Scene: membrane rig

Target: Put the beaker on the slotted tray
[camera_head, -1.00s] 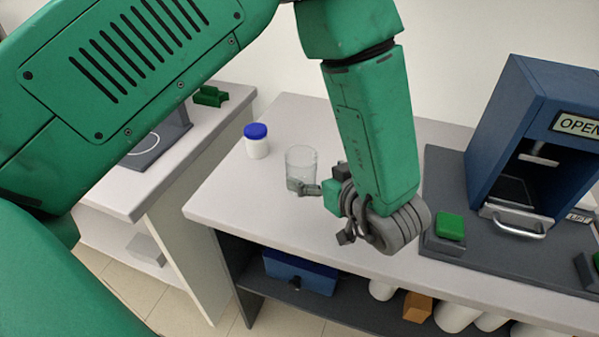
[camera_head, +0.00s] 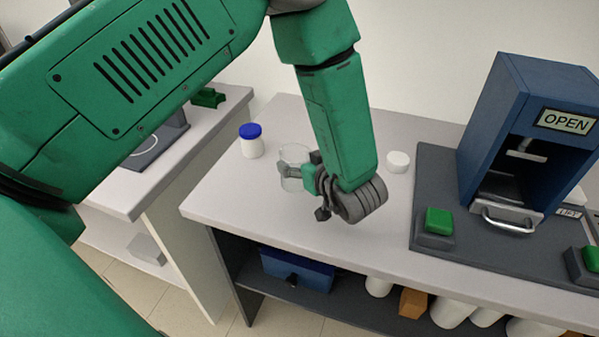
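The clear glass beaker (camera_head: 294,153) stands on the light grey bench, towards its back left. My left gripper (camera_head: 287,171) reaches it from the right, low on its side. A grey finger overlaps the glass in the picture, and the gripper body and wrist hide the beaker's right side. I cannot tell whether the fingers are closed on it. No slotted tray can be clearly made out; the blue "OPEN" housing (camera_head: 482,125) at the right has a metal front with a handle (camera_head: 508,222) low in its opening. My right gripper is not in view.
A blue-capped white jar (camera_head: 252,142) stands left of the beaker. A white round piece (camera_head: 398,162) lies right of my wrist. Green buttons (camera_head: 438,221) sit on the dark base by the housing. The bench front is clear. A shelf below holds a blue box (camera_head: 297,270).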

